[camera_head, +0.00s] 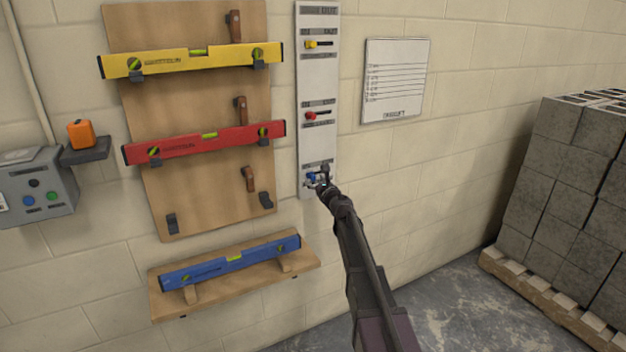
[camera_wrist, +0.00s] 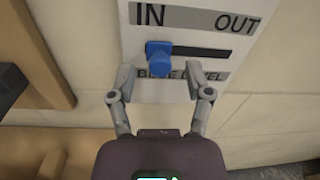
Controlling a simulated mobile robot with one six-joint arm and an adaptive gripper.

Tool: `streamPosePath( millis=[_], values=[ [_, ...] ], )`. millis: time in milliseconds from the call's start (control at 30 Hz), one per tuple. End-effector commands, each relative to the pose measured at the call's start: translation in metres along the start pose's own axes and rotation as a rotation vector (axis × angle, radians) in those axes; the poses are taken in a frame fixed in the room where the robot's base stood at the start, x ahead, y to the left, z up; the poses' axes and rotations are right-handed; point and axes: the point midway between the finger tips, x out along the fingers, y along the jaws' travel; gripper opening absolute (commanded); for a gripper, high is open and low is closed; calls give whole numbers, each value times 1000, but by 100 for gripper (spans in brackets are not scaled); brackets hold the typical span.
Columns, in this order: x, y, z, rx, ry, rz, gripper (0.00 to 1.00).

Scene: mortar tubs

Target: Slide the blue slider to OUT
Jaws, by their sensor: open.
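The blue slider (camera_wrist: 159,57) is a small blue knob at the left, IN end of a dark horizontal slot (camera_wrist: 205,52) on a white board (camera_wrist: 190,88). The words IN and OUT stand above the slot, and a grey label with partly hidden lettering lies below it. In the head view the blue slider (camera_head: 311,178) is low on the board, partly covered by my gripper (camera_head: 318,180). In the wrist view my gripper (camera_wrist: 165,80) is open. Its fingertips are spread to either side just below the knob, and nothing is clamped between them.
On the same board, a yellow slider (camera_head: 311,44) and a red slider (camera_head: 311,115) sit higher up. The wooden panel (camera_head: 200,95) with yellow and red levels is left. A blue level (camera_head: 230,262) lies on a lower shelf. Stacked blocks (camera_head: 570,170) stand right.

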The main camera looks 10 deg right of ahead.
Motion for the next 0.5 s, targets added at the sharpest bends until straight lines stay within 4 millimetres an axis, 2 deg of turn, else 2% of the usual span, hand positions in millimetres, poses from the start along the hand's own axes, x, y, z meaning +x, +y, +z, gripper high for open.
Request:
streamPosePath(
  millis=[33, 200, 500],
  values=[
    [7, 0, 0, 0, 0, 0, 65],
    [16, 0, 0, 0, 0, 1, 65],
    [18, 1, 0, 0, 0, 1, 65]
  ],
)
